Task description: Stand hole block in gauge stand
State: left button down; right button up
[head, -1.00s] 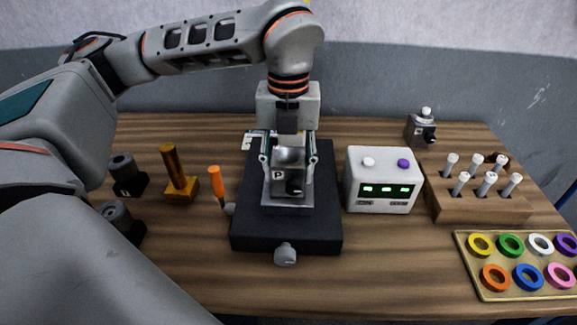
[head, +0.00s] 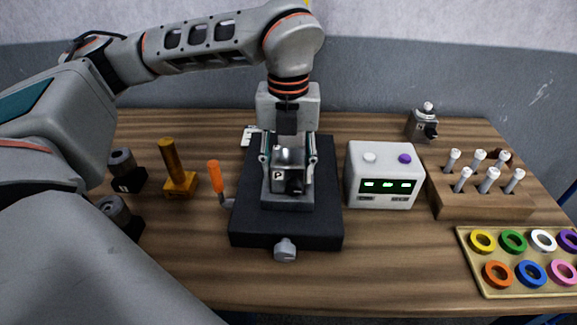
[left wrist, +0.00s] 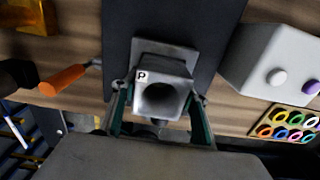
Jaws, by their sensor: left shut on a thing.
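The grey hole block (head: 287,170), marked with a white P label, is between the fingers of my left gripper (head: 288,160). In the left wrist view the block (left wrist: 172,78) shows its round dark hole, with one gripper finger on each side. My left gripper is shut on it. The block is over the grey seat of the gauge stand, whose dark base (head: 270,228) has a grey knob in front. I cannot tell whether the block's underside touches the seat. My right gripper is not in view.
An orange-handled lever (head: 214,175) is left of the stand, with a yellow-brown post (head: 172,160) beyond it. A display box (head: 382,170) stands close on the right. Farther right are a wooden peg rack (head: 470,207) and a tray of coloured rings (head: 515,289).

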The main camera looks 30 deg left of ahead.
pick_arm(q)
jog(key=shift+s+f+b, duration=0.1)
jog(key=shift+f+b, duration=0.2)
jog(key=shift+f, duration=0.3)
dwell(0.4)
jog(key=c, duration=1.1)
grip_release()
jog(key=shift+o, duration=0.2)
notch_tip(320, 180, up, 12)
